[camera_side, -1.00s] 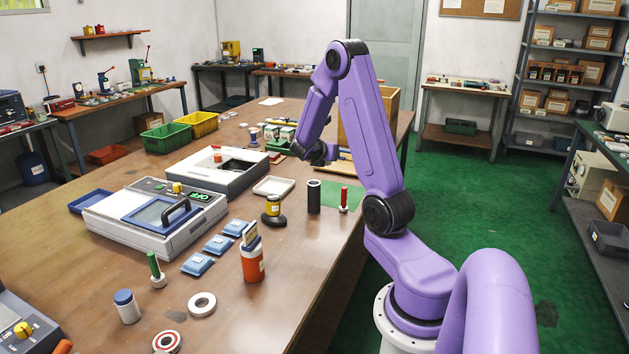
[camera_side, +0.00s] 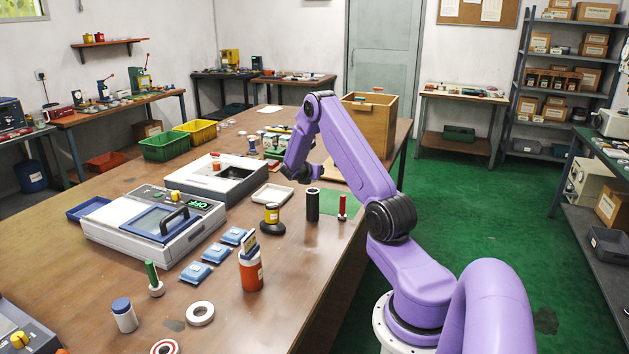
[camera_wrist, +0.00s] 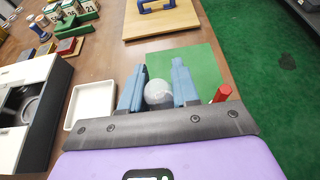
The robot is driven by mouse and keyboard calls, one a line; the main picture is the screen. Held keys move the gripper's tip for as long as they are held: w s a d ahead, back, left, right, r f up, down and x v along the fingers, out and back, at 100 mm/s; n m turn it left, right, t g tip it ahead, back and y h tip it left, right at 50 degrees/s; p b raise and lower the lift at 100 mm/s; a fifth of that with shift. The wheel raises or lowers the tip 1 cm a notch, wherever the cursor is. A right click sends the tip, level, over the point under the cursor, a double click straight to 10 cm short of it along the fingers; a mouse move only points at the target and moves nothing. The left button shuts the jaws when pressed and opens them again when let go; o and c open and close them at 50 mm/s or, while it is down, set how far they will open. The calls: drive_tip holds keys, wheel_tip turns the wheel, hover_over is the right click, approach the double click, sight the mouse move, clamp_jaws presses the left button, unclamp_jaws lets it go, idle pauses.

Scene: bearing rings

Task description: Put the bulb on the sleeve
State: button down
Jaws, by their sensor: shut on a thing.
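The bulb, a pale grey-white rounded thing (camera_wrist: 158,93), sits between the two blue fingers of my gripper (camera_wrist: 158,88) in the wrist view. The fingers are shut on it. In the side view my gripper (camera_side: 304,172) is low over the table, just behind and above a black upright cylinder (camera_side: 312,206), which looks like the sleeve. The bulb cannot be made out in the side view. The cylinder stands at the left edge of a green mat (camera_side: 338,202). It does not show in the wrist view.
A red peg on a white base (camera_side: 342,207) stands close right of the cylinder. A wooden box (camera_side: 370,125) stands behind. The table's right edge is near.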

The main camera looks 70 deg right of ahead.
drive_tip(key=shift+w+d+f, duration=0.15)
drive_tip(key=shift+d+f, duration=0.05)
drive_tip(key=shift+f, duration=1.6)
drive_tip(key=c, duration=0.8)
unclamp_jaws()
drive_tip(key=shift+f, duration=0.15)
